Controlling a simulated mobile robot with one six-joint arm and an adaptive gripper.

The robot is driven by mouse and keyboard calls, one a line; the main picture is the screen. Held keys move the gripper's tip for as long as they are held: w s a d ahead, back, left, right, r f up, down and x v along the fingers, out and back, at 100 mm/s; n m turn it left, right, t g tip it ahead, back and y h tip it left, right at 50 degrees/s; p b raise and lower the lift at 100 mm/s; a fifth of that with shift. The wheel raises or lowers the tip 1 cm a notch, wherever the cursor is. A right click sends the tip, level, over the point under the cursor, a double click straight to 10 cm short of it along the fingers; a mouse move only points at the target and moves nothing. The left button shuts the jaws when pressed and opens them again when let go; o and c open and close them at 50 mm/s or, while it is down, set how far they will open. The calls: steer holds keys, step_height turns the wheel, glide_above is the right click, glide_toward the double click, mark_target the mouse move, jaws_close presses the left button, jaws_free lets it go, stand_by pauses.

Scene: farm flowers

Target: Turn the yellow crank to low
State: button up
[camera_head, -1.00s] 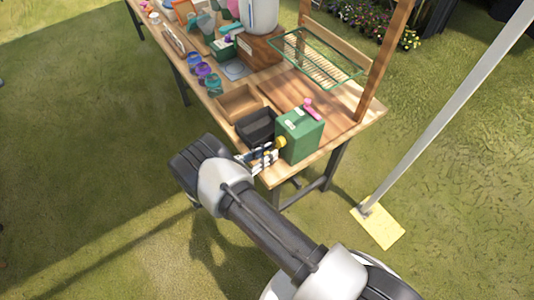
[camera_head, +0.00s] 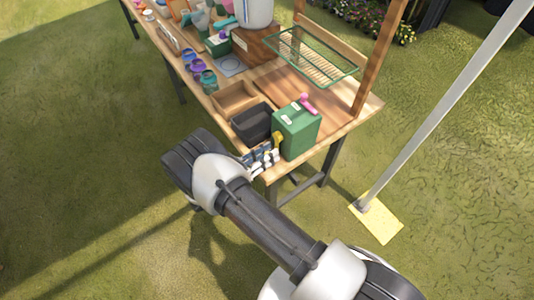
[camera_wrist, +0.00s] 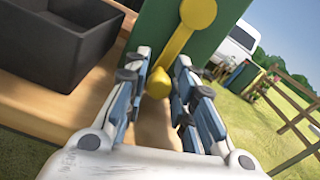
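The yellow crank (camera_head: 278,140) is on the side of a green box (camera_head: 297,132) at the near end of the wooden table. In the wrist view the crank (camera_wrist: 173,46) runs from a round hub at the top down and slightly left to a round yellow knob (camera_wrist: 158,82). My gripper (camera_wrist: 161,62) has its blue-grey fingers on either side of the knob and lower crank arm. The fingers are apart, with narrow gaps beside the knob; I cannot tell if either touches it. In the head view my gripper (camera_head: 266,156) is just in front of the crank. No low mark is readable.
A black bin (camera_head: 251,124) stands left of the green box; it also fills the upper left of the wrist view (camera_wrist: 50,45). A pink lever (camera_head: 307,104) sits on the box top. The wooden tabletop (camera_head: 340,116) is bare to the right.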

steer(key=shift+o, duration=1.3)
steer(key=v, duration=1.2)
